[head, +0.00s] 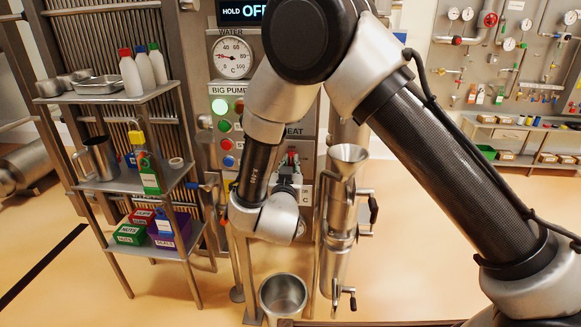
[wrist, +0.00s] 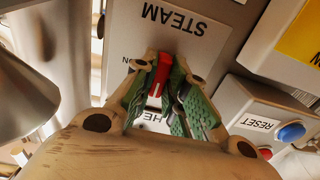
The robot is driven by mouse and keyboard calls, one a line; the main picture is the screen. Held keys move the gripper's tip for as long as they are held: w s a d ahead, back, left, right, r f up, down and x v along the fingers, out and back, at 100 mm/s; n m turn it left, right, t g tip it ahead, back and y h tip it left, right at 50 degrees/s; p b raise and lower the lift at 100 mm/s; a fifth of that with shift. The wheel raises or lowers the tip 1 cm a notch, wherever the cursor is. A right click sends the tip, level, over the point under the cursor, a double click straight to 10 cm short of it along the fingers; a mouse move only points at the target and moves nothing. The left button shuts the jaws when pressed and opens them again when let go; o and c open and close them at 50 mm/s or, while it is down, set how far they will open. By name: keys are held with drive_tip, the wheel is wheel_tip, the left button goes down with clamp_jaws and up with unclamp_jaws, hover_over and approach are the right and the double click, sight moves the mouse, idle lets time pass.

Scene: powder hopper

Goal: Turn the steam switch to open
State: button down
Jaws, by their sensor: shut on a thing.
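The steam switch (wrist: 160,72) is a red knob on a grey plate, below the upside-down word STEAM in the wrist view. My gripper (wrist: 159,80) has its green-padded fingers on both sides of the red knob and is shut on it. In the head view my gripper (head: 290,172) is at the front of the control panel, under my bent arm. A little red of the switch (head: 292,158) shows there. The plate's lower label and part of the other lettering are covered by the fingers, so I cannot read the switch's position.
A box with a blue RESET button (wrist: 291,132) sits close to the right in the wrist view. A steel funnel (head: 348,154) stands right of my gripper in the head view. A shelf rack (head: 130,180) with bottles and boxes is at left. A steel pot (head: 283,296) stands below.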

drive_tip(key=shift+m, duration=0.4)
drive_tip(key=m, duration=0.3)
drive_tip(key=shift+m, duration=0.4)
drive_tip(key=m, duration=0.5)
drive_tip(key=shift+a+m, duration=0.1)
drive_tip(key=shift+m, duration=0.2)
drive_tip(key=m, duration=0.4)
drive_tip(key=shift+r, duration=0.1)
drive_tip(key=shift+m, duration=2.5)
drive_tip(key=c, duration=1.4)
unclamp_jaws()
drive_tip(key=shift+c, duration=0.2)
